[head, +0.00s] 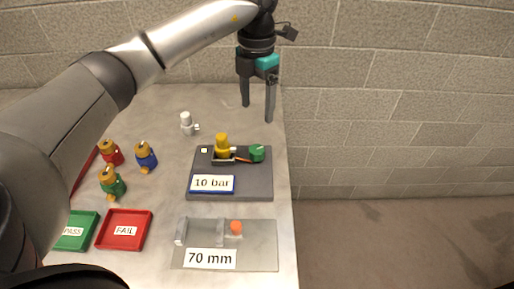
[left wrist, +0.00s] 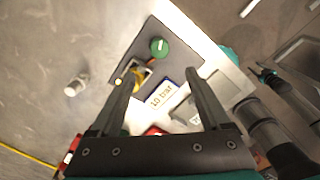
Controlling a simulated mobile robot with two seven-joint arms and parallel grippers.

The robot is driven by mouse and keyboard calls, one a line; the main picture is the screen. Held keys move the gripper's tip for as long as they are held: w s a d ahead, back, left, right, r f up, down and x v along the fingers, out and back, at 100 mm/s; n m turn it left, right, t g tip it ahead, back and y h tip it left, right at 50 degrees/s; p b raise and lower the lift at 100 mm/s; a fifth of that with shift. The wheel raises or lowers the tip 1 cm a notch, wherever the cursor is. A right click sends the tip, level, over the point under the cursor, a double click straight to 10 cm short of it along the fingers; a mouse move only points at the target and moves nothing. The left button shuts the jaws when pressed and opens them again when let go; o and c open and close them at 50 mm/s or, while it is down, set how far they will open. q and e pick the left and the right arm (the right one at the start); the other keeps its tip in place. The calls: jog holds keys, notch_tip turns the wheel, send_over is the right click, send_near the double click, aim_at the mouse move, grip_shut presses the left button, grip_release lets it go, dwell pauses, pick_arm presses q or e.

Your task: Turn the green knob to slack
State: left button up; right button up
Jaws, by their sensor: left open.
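The green knob (head: 257,153) sits on the right side of a dark grey plate (head: 230,189) labelled "10 bar", beside a yellow-topped fitting (head: 222,143). In the left wrist view the knob (left wrist: 158,47) shows a pale mark on its face. My left gripper (head: 257,112) is open and empty, pointing down above the rear of the table, apart from the knob. In the left wrist view its fingers (left wrist: 160,78) frame the plate from below, with the knob ahead of the tips. Dark parts at the right of that view seem mine; I cannot tell my right gripper's state.
A white-grey fitting (head: 187,124) stands behind the plate. Red, blue and green gold-topped pieces (head: 145,157) stand at left. A green PASS tray (head: 77,232), red FAIL tray (head: 124,230) and "70 mm" gauge plate (head: 256,256) are nearer. The table's right edge is close.

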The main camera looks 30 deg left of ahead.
aim_at(257, 149)
pick_arm(q)
notch_tip(257, 149, down, 14)
jog(key=shift+r+b, duration=0.25)
jog(key=shift+b, duration=0.2)
grip_shut()
dwell(0.5)
